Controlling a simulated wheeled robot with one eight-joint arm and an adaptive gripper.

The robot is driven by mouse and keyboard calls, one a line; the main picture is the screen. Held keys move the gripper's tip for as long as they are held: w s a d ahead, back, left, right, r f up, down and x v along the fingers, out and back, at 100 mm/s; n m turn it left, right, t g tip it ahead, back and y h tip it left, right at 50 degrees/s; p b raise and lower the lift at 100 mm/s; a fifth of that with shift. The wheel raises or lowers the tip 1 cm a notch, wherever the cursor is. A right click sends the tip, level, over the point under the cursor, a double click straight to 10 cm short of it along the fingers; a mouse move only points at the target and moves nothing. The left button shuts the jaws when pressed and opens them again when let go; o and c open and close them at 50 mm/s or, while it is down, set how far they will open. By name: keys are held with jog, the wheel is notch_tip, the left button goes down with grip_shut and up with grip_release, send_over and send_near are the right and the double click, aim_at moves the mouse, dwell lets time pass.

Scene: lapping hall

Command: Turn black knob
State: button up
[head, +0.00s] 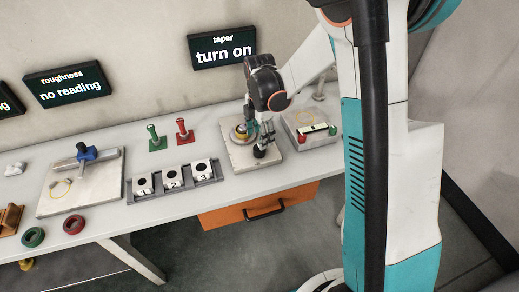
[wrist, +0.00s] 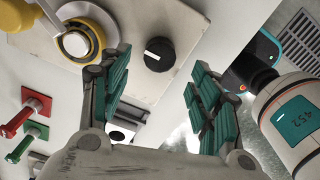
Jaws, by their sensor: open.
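The black knob (wrist: 159,54) sits on a pale plate (wrist: 185,22), with a white mark line on its top. In the wrist view it lies beyond my gripper's fingers, roughly between them and apart from both. In the head view the knob (head: 260,151) is at the front of the plate, just below my gripper (head: 262,137). My gripper (wrist: 158,95) is open and empty, with its teal finger pads spread wide. A yellow ring with a silver round part (wrist: 75,44) is on the same plate, beside the knob.
A screen (head: 222,48) reads "taper turn on". A second plate (head: 301,122) with red and green buttons stands right of the knob's plate. Red and green posts (head: 182,133) and a rack of numbered blocks (head: 173,179) stand to the left. An orange drawer (head: 255,207) is below the table edge.

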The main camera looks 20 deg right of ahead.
aim_at(259, 151)
notch_tip(259, 151, down, 6)
jog(key=shift+f+b, duration=0.1)
jog(key=shift+b, duration=0.7)
jog(key=c, duration=1)
